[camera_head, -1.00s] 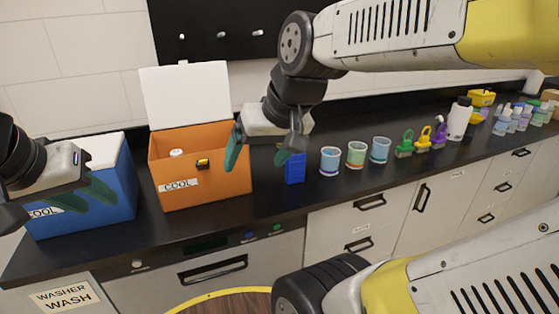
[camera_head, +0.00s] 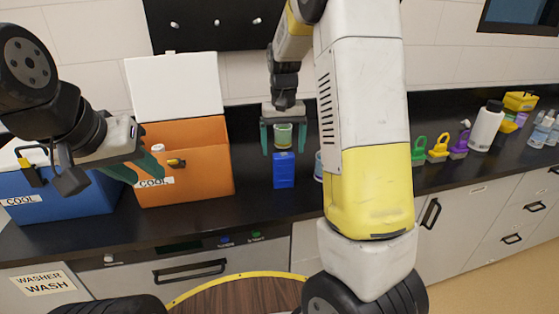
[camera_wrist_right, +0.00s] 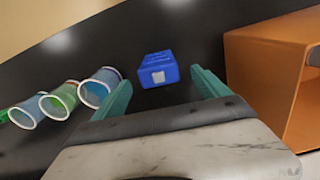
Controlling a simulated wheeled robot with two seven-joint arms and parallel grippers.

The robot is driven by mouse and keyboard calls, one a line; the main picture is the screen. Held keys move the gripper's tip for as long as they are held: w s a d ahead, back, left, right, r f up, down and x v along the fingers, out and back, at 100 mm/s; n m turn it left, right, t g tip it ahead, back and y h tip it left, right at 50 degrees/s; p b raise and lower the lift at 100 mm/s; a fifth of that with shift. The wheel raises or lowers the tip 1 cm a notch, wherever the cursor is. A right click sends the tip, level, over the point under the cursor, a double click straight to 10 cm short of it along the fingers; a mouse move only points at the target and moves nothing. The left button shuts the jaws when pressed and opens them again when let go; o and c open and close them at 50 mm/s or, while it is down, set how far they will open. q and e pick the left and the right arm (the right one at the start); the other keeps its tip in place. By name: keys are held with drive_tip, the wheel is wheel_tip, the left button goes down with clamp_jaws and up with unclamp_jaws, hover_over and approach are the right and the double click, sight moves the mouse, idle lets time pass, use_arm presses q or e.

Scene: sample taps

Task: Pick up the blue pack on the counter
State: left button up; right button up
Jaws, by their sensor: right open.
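The blue pack (camera_head: 284,170) stands upright on the black counter (camera_head: 250,212), right of the orange cooler. In the right wrist view the pack (camera_wrist_right: 158,69) lies beyond the fingertips, between their lines and apart from them. My right gripper (camera_head: 284,152) is open above and around the pack's top in the head view. Its fingers also show spread in the right wrist view (camera_wrist_right: 163,90). My left gripper (camera_head: 150,180) is open and empty, in front of the coolers at the left.
The orange cooler (camera_head: 205,185) has its lid up; the blue cooler (camera_head: 60,200) is left of it. Several cups (camera_wrist_right: 58,102) stand near the pack. My right arm hides part of the counter.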

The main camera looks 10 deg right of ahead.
sight(284, 165)
wheel_tip(284, 165, down, 7)
drive_tip(key=shift+d, duration=0.1)
drive_tip(key=c, duration=1.7)
